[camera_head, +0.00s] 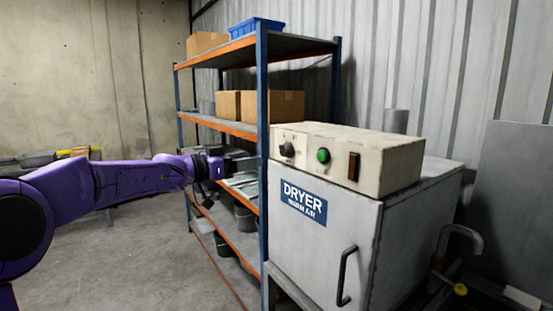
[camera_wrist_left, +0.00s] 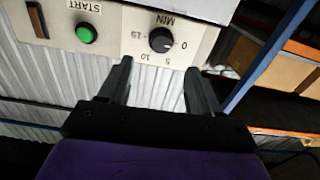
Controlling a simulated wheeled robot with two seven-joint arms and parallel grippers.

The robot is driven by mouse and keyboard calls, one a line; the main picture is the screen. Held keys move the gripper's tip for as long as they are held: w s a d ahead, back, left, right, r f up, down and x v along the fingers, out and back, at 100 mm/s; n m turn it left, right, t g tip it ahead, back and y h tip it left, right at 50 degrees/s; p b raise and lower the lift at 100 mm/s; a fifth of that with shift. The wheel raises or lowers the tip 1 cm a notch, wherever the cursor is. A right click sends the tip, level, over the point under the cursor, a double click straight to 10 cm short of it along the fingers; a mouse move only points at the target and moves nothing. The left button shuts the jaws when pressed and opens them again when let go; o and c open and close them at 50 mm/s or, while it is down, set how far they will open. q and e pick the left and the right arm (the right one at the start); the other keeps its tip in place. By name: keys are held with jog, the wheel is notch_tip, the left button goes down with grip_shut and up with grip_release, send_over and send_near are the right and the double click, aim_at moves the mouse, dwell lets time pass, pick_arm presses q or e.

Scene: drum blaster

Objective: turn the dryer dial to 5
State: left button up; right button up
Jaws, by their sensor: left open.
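The dryer (camera_head: 330,235) is a worn white cabinet labelled DRYER WARM AIR, with a cream control box (camera_head: 350,160) on top. Its black dial (camera_head: 287,149) is at the left of the box front. In the left wrist view, which is upside down, the dial (camera_wrist_left: 161,40) has marks 0, 5, 10, 15 and MIN around it; its pointer is too small to read surely. My left gripper (camera_head: 228,166) is open and empty, left of the box and apart from the dial. In the wrist view its fingertips (camera_wrist_left: 158,66) straddle the dial's line. My right gripper is out of view.
A green START button (camera_head: 323,155) and a brown rocker switch (camera_head: 354,166) sit right of the dial. A blue and orange shelf rack (camera_head: 262,90) with boxes stands close behind my left gripper. The dryer's door has a black handle (camera_head: 345,275).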

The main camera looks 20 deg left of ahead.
aim_at(282, 150)
pick_arm(q)
jog(key=p+x, duration=0.1)
jog(key=x, duration=0.2)
jog(key=r+p+x, duration=0.1)
jog(key=x, duration=0.2)
jog(key=p+x, duration=0.2)
jog(key=x, duration=0.1)
jog(key=shift+w+d+r, duration=0.15)
jog(key=shift+w, duration=0.25)
jog(key=shift+w+d, duration=0.2)
jog(key=shift+w, duration=0.05)
jog(key=c, duration=1)
jog(key=shift+c, duration=0.2)
